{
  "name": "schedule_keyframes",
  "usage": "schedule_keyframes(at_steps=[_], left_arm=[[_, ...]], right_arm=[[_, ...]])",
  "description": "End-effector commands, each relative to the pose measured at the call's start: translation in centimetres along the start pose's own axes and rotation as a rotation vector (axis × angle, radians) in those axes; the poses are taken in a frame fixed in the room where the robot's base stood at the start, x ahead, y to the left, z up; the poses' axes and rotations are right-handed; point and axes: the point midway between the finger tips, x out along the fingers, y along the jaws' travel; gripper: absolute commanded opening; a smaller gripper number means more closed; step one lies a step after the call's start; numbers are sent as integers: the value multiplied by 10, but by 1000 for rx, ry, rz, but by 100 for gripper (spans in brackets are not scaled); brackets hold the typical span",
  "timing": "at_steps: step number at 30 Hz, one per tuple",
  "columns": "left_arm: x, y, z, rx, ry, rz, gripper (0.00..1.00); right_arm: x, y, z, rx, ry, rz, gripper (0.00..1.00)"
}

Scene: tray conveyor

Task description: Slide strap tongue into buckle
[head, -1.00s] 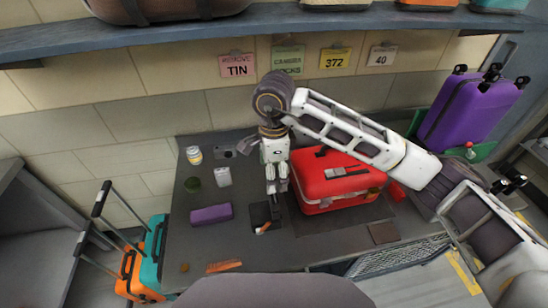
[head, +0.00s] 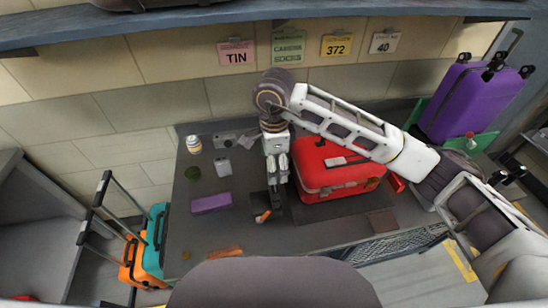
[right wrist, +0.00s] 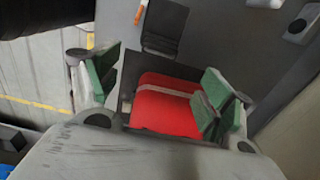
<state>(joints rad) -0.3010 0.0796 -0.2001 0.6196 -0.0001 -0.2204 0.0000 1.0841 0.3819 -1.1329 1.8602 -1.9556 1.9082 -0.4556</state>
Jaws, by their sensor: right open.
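A red case (head: 340,178) lies on the dark table with a pale strap or band (head: 345,160) on its top, partly hidden by my arm. In the right wrist view the red case (right wrist: 160,118) shows between and beyond the fingers, with the band (right wrist: 165,92) across it. I cannot make out the tongue or the buckle. My right gripper (head: 277,188) points down just left of the case. Its green-padded fingers (right wrist: 158,90) are spread, with nothing held between them. My left gripper is not in view.
A black pad (head: 268,207) with a small orange-tipped item (head: 262,216) lies in front of the gripper. A purple box (head: 211,203), a white jar (head: 193,144) and an orange comb-like item (head: 224,252) are to the left. A purple suitcase (head: 468,100) stands at right.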

Motion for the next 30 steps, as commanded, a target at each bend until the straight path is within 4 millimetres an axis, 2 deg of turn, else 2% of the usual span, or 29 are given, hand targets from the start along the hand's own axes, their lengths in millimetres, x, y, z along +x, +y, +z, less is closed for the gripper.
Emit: schedule_keyframes(at_steps=[21,30], left_arm=[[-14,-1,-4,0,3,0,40],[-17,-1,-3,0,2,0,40]], right_arm=[[85,1,0,1,0,4,80],[110,0,0,0,0,1,80]])
